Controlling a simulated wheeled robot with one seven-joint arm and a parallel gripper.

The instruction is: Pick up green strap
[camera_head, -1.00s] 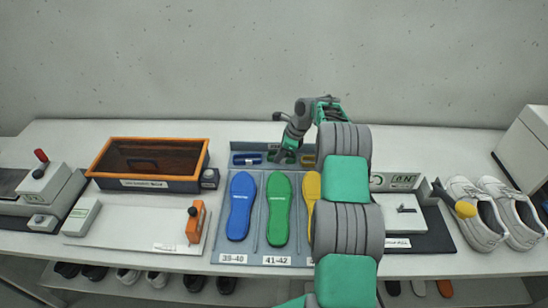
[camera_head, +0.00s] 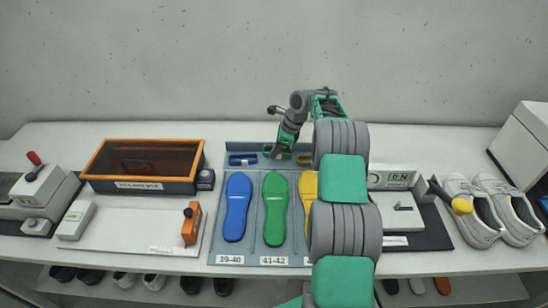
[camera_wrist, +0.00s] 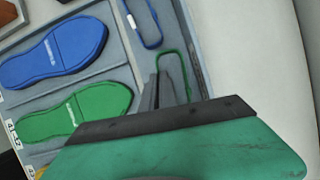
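The green strap (camera_wrist: 186,72) is a thin green loop lying in the grey tray, beside the blue strap (camera_wrist: 147,22) in the wrist view. The dark fingers of my gripper (camera_wrist: 160,88) are over the strap's left and near part and hide some of it. I cannot tell if they touch it or how wide they are apart. In the head view my gripper (camera_head: 279,151) points down at the tray's back row, between the blue strap (camera_head: 242,159) and the yellow strap (camera_head: 304,160). It mostly hides the green strap there.
Blue (camera_head: 237,207), green (camera_head: 275,208) and yellow (camera_head: 308,190) insoles lie in front of the straps. An orange-rimmed box (camera_head: 142,185) stands to the left. White shoes (camera_head: 478,215) stand to the right. A wall rises behind the table.

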